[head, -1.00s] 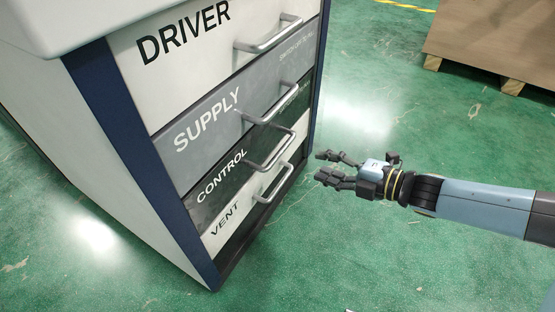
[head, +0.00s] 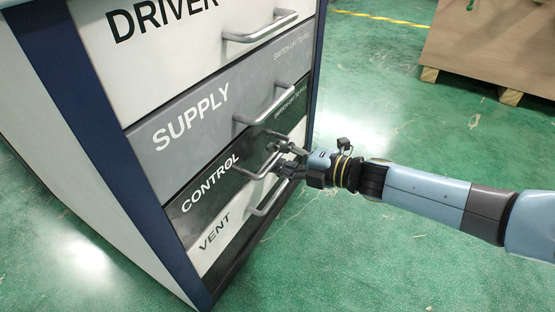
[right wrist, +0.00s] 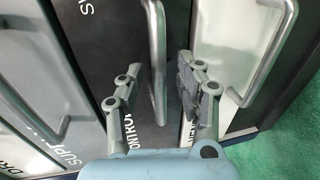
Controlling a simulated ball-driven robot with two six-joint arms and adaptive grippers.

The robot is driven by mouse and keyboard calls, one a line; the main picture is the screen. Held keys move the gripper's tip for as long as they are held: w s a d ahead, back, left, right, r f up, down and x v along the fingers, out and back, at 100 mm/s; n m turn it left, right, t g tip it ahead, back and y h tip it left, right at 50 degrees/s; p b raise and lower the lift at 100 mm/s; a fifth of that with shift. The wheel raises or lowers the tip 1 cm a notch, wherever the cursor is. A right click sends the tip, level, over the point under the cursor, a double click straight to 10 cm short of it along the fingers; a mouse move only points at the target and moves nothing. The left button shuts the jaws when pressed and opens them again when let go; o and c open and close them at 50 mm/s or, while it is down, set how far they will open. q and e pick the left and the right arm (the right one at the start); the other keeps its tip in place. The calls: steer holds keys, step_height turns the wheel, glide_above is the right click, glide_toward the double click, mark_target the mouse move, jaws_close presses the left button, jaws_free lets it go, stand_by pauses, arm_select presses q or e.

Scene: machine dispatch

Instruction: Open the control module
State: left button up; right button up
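The control module is a dark drawer front (head: 207,190) lettered CONTROL, between the grey SUPPLY drawer (head: 190,125) and the white VENT drawer (head: 222,228). It looks closed, flush with its neighbours. Its metal bar handle (right wrist: 157,60) runs between the fingers in the right wrist view. My right gripper (head: 283,157) is at this handle in the head view, partly covering it. The right wrist view shows the gripper (right wrist: 155,85) open, with one finger on each side of the handle and gaps to both. My left gripper is not in view.
The DRIVER drawer (head: 185,50) is on top, with its own handle. The SUPPLY handle (head: 265,112) and VENT handle (head: 272,195) lie close above and below my gripper. A brown wooden crate (head: 495,45) stands back right. Green floor right of the cabinet is clear.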

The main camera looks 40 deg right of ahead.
steer(key=shift+w+a, duration=0.1)
steer(key=shift+w, duration=0.15)
jaws_close()
stand_by(0.5)
